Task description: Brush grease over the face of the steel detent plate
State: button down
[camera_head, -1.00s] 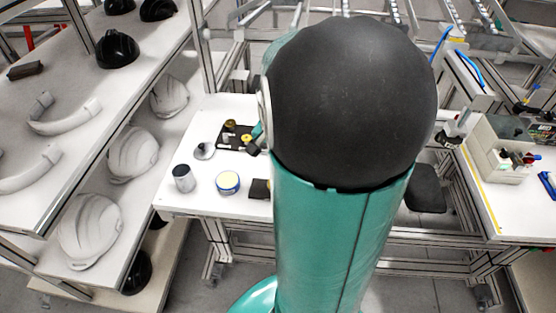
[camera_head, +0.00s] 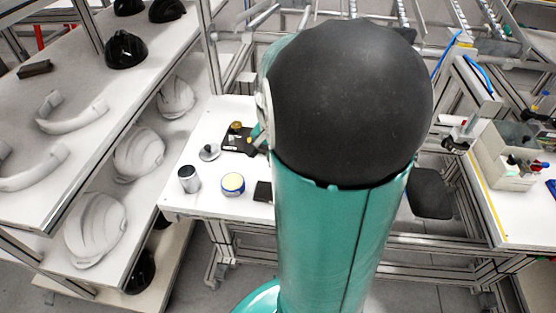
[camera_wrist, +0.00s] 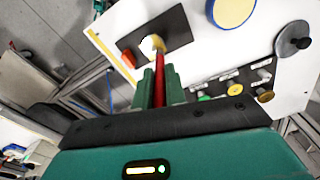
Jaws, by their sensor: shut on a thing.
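My gripper (camera_wrist: 160,88) is in the wrist view, with green fingers shut on the red handle of a brush (camera_wrist: 159,84). The brush's pale, yellowish end lies over a dark rectangular pad (camera_wrist: 177,27) on the white table; I cannot tell whether it touches. The steel detent plate cannot be clearly told apart there. A round blue tin with a cream-yellow top (camera_wrist: 232,9) stands beside the pad. In the head view, the tin (camera_head: 232,184) and the pad's edge (camera_head: 262,191) show, while my arm hides the gripper and brush.
A black labelled tray (camera_wrist: 230,80) with small knobs and a grey knobbed disc (camera_wrist: 292,40) lie on the table. A metal cylinder (camera_head: 189,179) stands near its left edge. Shelves with white helmet shells (camera_head: 96,230) stand at left. A grey bin (camera_head: 505,160) is at right.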

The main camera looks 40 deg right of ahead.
jog(key=shift+a, duration=0.35)
jog(key=shift+f, duration=0.1)
jog(key=shift+s+a, duration=0.2)
jog(key=shift+a, duration=0.1)
jog(key=shift+s+a, duration=0.15)
jog(key=shift+s, duration=0.15)
jog(key=shift+s, duration=0.3)
jog(key=shift+s, duration=0.25)
